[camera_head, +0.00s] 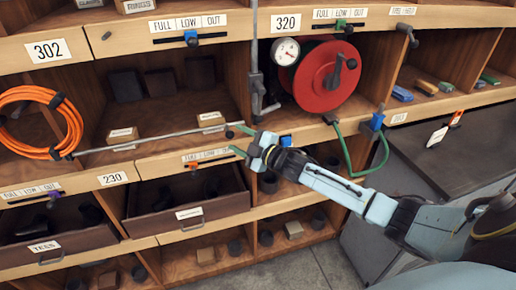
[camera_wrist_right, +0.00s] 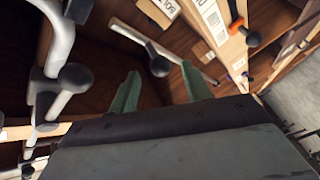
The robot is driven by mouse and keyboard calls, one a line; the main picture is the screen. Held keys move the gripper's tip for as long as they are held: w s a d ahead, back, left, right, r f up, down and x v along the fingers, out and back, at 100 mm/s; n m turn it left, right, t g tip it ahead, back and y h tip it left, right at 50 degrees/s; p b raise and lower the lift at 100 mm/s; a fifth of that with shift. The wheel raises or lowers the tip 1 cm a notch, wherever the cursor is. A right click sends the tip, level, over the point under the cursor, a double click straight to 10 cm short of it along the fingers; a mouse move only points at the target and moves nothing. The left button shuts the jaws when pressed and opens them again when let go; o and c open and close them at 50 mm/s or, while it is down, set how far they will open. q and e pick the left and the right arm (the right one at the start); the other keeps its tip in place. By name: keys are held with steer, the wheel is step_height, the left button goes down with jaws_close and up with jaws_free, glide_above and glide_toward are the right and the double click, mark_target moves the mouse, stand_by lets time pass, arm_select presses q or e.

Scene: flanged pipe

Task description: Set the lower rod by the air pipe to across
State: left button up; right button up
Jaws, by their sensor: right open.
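The grey upright air pipe (camera_head: 254,55) runs down the shelf front left of the red reel. A short grey lever (camera_head: 270,108) sits low on it. In the right wrist view, grey pipework with black-knobbed levers (camera_wrist_right: 68,82) is at the left. My right gripper (camera_head: 239,139) is open below the foot of the pipe. A dark round knob (camera_head: 229,134) is close to its fingertips. In the right wrist view a rod with a black knob (camera_wrist_right: 158,64) shows beyond and between the green fingers (camera_wrist_right: 162,88); no grip on it shows. My left gripper is not in view.
A long thin rail (camera_head: 150,138) crosses the shelf front at the left. The red reel (camera_head: 327,76), pressure gauge (camera_head: 285,51) and green hose (camera_head: 350,163) are near my right arm. An open drawer (camera_head: 188,206) lies below. Small boxes (camera_head: 210,119) stand on the shelf.

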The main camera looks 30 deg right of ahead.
steer(key=v, duration=0.7)
steer(key=shift+s, duration=0.25)
